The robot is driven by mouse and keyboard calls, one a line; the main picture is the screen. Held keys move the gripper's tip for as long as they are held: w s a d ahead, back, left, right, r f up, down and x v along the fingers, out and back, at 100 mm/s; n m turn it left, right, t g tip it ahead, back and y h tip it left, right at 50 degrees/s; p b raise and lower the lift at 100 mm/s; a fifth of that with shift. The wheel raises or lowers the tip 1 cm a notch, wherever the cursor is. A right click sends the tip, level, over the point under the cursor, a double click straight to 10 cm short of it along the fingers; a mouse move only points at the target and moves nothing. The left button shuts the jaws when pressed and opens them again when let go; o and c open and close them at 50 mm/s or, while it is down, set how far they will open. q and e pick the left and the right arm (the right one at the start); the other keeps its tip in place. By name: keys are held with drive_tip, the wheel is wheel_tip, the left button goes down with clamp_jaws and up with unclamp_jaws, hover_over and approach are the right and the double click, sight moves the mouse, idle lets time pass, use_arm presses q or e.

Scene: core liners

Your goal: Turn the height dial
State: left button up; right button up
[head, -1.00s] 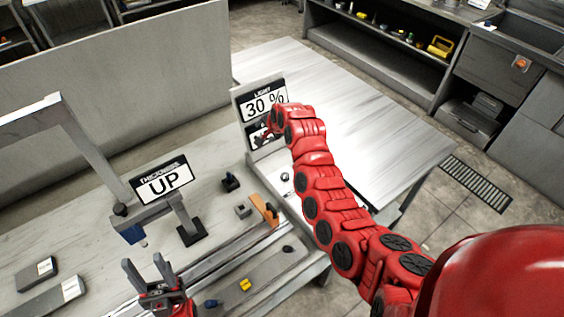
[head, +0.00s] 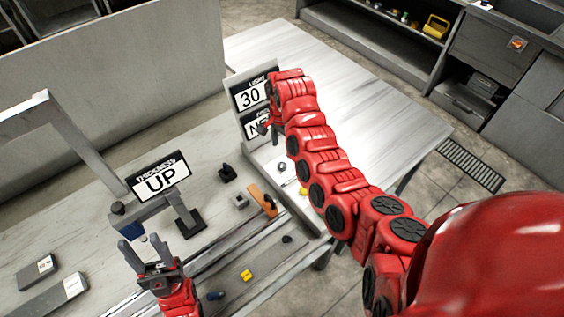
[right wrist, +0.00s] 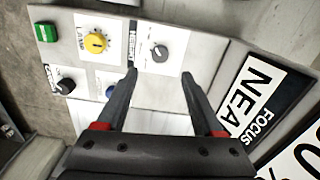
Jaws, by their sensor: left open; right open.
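The panel also has a yellow knob (right wrist: 96,43), a green button (right wrist: 46,33) and a blue button (right wrist: 110,92). The FOCUS sign (right wrist: 262,95) stands close on the right. An orange-brown block (head: 262,200) lies by the rails. The white table at the back is clear.

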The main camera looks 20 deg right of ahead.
sight(282, 165)
wheel_tip(282, 165, down, 8)
drive_tip(key=shift+f+p, duration=0.1)
drive_tip(key=shift+p, duration=0.65)
drive_tip(key=shift+f, duration=0.5)
clamp_jaws()
